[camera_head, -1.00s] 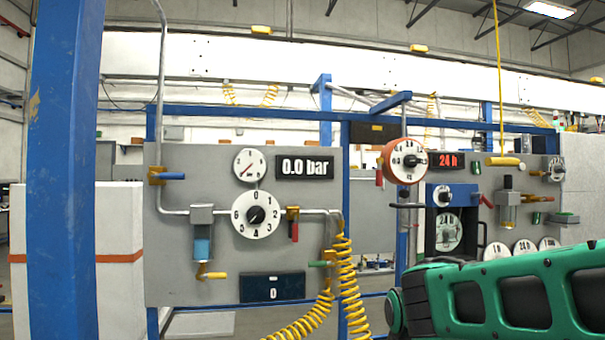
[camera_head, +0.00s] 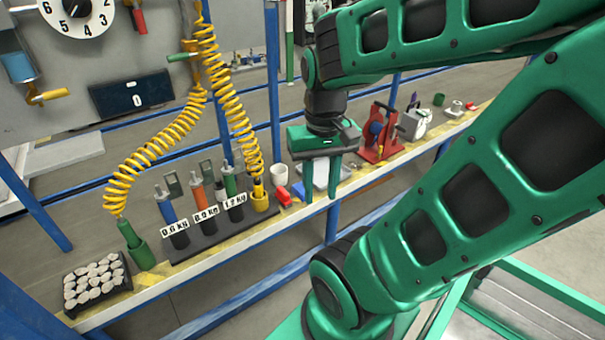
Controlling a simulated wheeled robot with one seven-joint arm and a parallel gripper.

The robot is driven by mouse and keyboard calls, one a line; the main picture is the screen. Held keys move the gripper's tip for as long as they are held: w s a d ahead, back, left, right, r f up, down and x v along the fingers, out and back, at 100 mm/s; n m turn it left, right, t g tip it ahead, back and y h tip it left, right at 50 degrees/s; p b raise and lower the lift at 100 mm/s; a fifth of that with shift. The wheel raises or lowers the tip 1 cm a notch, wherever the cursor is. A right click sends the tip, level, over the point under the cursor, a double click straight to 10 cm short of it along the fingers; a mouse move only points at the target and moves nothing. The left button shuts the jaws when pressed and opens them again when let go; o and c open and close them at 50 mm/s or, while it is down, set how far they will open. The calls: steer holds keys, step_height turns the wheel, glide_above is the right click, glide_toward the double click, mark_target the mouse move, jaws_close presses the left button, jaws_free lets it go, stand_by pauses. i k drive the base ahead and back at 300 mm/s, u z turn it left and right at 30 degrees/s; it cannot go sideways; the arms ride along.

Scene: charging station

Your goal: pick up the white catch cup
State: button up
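The white catch cup (camera_head: 279,175) stands upright on the long narrow shelf, just left of my gripper in the picture. My gripper (camera_head: 321,192) points down over the shelf, with its two green fingers apart and nothing seen between them but a pale tray behind. The gripper is to the right of the cup and does not appear to touch it. The cup's side is in plain view; how far the fingertips are from the shelf is hard to tell.
Left of the cup stand a yellow fitting (camera_head: 261,196) with a coiled hose and a dark rack (camera_head: 205,246) of labelled cylinders. A pale tray (camera_head: 325,176) is behind my fingers; a red stand (camera_head: 378,135) is further right.

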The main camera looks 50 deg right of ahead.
mark_target(279, 173)
steer(key=z, duration=0.55)
steer(key=k, duration=0.5)
steer(key=z, duration=0.35)
steer(key=i, duration=0.5)
